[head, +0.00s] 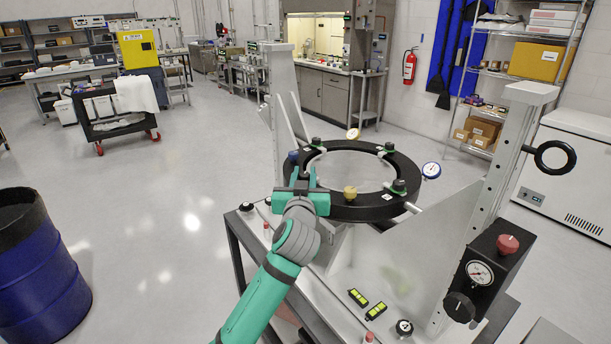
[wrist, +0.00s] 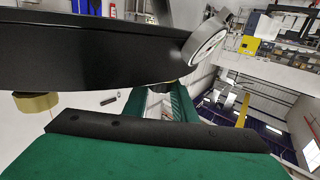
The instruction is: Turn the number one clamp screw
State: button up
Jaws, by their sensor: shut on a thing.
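A black mirror-fixture ring (head: 350,209) with a pale round centre sits on the stand in the head view. Black-knobbed clamp screws stand on its rim: one at the back left (head: 316,142), one at the back right (head: 389,147) and one at the front right (head: 399,186). My gripper (head: 302,180) is at the ring's left side, shut on what seems to be a clamp screw there, mostly hidden by the fingers. No number is readable on it. In the wrist view, the ring's dark edge (wrist: 90,55) crosses above my gripper (wrist: 160,103).
A tall upright (head: 490,200) with a gauge box (head: 485,270) stands at right. A blue drum (head: 40,270) is far left. Open floor lies left.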

jog(key=shift+f+n+y, duration=0.1)
jog(key=shift+n+y, duration=0.4)
jog(key=shift+y, duration=0.2)
jog(key=shift+n+y, duration=1)
jog(key=shift+y, duration=0.7)
jog(key=shift+n+g+y, duration=0.3)
jog(key=shift+n+y, duration=0.1)
jog(key=shift+y, duration=0.2)
jog(key=shift+r, duration=0.2)
jog(key=o, duration=1)
jog(key=shift+s, duration=0.1)
jog(key=shift+o, duration=0.2)
jog(key=v, duration=1)
jog(key=shift+s+d, duration=0.15)
jog(key=shift+s, duration=0.2)
jog(key=shift+w, duration=0.1)
